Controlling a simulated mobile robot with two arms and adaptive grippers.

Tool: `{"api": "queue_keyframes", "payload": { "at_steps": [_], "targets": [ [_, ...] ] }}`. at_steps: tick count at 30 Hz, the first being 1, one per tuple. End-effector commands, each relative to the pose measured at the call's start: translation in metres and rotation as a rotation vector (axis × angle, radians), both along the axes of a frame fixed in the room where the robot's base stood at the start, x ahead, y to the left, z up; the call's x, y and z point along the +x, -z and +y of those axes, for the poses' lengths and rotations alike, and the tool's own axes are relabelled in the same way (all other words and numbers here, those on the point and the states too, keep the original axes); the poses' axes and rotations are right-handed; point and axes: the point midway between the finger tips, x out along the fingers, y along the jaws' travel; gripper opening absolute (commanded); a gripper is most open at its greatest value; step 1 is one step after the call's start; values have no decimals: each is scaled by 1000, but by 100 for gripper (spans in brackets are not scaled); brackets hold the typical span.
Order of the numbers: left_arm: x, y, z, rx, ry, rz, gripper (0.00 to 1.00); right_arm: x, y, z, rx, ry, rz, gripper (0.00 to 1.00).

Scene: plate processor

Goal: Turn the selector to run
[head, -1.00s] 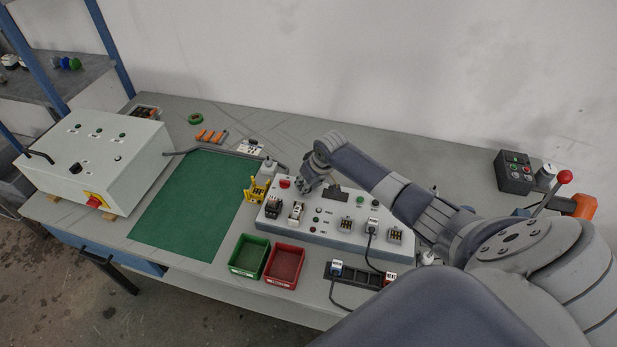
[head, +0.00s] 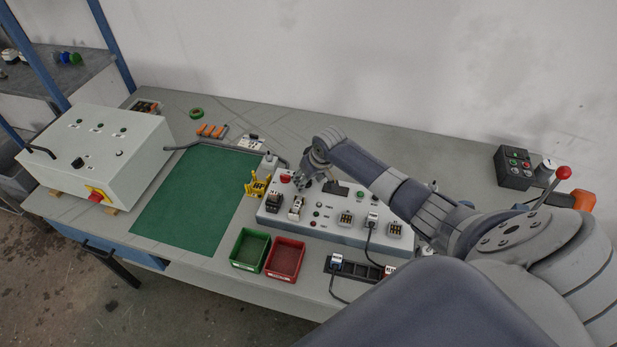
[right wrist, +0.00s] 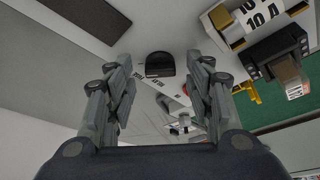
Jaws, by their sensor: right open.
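A black selector knob (right wrist: 160,65) shows in the right wrist view on a pale panel face, with small printed labels beside it. My right gripper (right wrist: 159,80) is open, one finger to each side of the knob in this view, with visible gaps to it. In the head view my right gripper (head: 316,182) is over the back of the grey control panel (head: 270,214), near its red button (head: 286,179). There the gripper hides the knob. Which label the knob points to is too small to tell. My left gripper is not in view.
A yellow stand (head: 256,187) is left of the panel. Green (head: 249,250) and red (head: 285,260) bins stand in front. The green mat (head: 190,205) is clear.

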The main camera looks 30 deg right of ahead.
Motion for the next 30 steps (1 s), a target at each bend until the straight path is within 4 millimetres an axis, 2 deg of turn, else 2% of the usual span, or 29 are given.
{"api": "queue_keyframes", "payload": {
  "at_steps": [8,24,30],
  "targets": [
    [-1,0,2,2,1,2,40,-5,-11,0,1,-1,0,48],
    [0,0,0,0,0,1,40,-38,-92,0,-2,-1,-2,48],
    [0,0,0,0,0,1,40,-45,-108,0,0,-1,0,48]
  ]
}}
